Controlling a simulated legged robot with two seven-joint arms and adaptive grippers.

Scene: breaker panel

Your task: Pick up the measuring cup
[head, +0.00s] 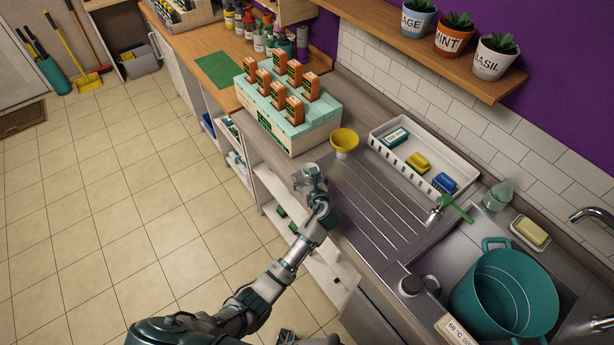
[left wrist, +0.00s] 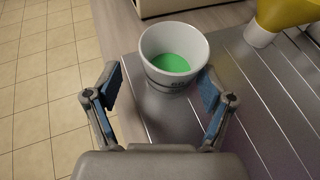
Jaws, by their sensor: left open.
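The measuring cup (left wrist: 172,62) is pale, upright and open-topped, with dark marks on its side and green inside. It stands on the grey metal drainboard near its edge. My left gripper (left wrist: 160,88) is open, with one blue-padded finger on each side of the cup's near side; the cup sits slightly beyond the fingertips. I cannot tell if either finger touches it. In the head view my left gripper (head: 310,184) is at the counter's front edge, and the cup is mostly hidden there by the gripper.
A yellow funnel (head: 344,141) stands close behind the cup. A box with orange cartons (head: 301,136) is to the left. A white tray (head: 388,159) with sponges lies behind, and a teal pot (head: 503,300) sits in the sink.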

